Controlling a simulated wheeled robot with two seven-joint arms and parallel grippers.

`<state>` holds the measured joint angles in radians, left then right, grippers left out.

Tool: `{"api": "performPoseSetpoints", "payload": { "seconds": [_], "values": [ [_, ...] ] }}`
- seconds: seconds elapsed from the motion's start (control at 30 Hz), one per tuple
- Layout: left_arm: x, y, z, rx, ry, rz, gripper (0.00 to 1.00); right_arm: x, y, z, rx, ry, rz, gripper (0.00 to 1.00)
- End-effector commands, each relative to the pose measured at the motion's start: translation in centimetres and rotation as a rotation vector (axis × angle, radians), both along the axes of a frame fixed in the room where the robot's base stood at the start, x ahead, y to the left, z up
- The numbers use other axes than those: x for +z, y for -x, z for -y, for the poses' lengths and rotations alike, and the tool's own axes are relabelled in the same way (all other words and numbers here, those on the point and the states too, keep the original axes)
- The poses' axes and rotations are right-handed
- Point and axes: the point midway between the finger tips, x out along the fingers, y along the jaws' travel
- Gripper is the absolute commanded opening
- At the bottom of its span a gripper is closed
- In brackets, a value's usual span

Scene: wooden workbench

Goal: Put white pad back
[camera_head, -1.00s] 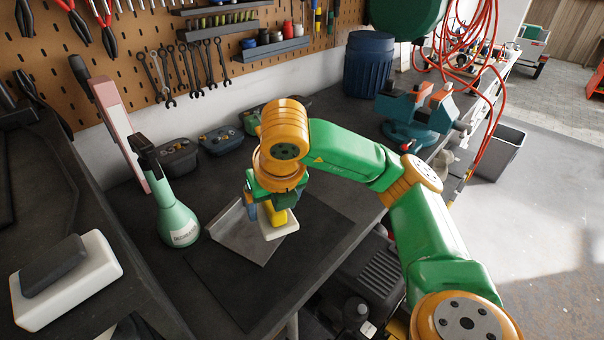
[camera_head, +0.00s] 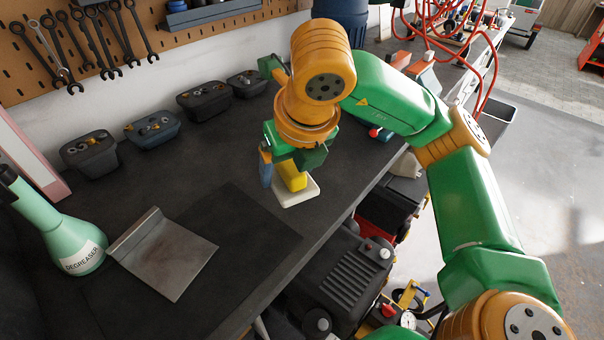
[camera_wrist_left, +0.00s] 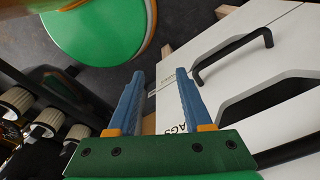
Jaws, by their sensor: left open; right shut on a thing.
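The white pad (camera_head: 298,194) has a yellow upper part (camera_head: 292,175) and is in the head view near the bench's front edge. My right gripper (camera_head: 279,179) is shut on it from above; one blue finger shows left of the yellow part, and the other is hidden. I cannot tell whether the pad touches the bench. My left gripper (camera_wrist_left: 158,84) is open and empty in the left wrist view, with white cases (camera_wrist_left: 240,70) with black handles beyond its fingers. It is not in the head view.
A dark mat (camera_head: 235,235) lies left of the pad, with a bent metal plate (camera_head: 170,262) partly on it. A green degreaser bottle (camera_head: 70,238) stands at left. Several small parts bins (camera_head: 150,128) line the wall. The bench (camera_head: 220,150) is clear between bins and mat.

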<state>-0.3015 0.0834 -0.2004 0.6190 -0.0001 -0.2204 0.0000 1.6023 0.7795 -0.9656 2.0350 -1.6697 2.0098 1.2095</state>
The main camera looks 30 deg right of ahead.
Motion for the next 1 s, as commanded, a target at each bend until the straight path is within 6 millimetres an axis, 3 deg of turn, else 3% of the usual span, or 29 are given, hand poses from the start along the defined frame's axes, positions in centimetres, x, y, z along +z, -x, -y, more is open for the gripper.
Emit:
{"api": "performPoseSetpoints", "payload": {
  "seconds": [0.1,0.3,0.47,0.6,1.0],
  "values": [
    [-0.4,0.0,-0.1,0.0,-0.001,-0.001,0.5,-1.9,-2.2,1.6,-0.005,-0.002,-0.009,0.34],
    [-1.4,0.0,0.0,0.001,0.0,0.0,0.5,-5.5,-4.6,3.4,-0.003,-0.001,-0.005,0.34],
    [-0.6,-0.1,0.2,0.003,0.004,0.001,0.5,-6.6,-5.6,4.2,-0.003,0.001,-0.004,0.34],
    [-0.5,-0.1,0.2,0.003,0.004,0.002,0.5,-9.3,-5.9,4.4,-0.001,0.003,-0.003,0.34],
    [-1.0,-0.2,0.3,0.002,0.004,0.004,0.5,-10.4,-5.9,4.3,0.001,0.0,0.001,0.34]
  ]
}}
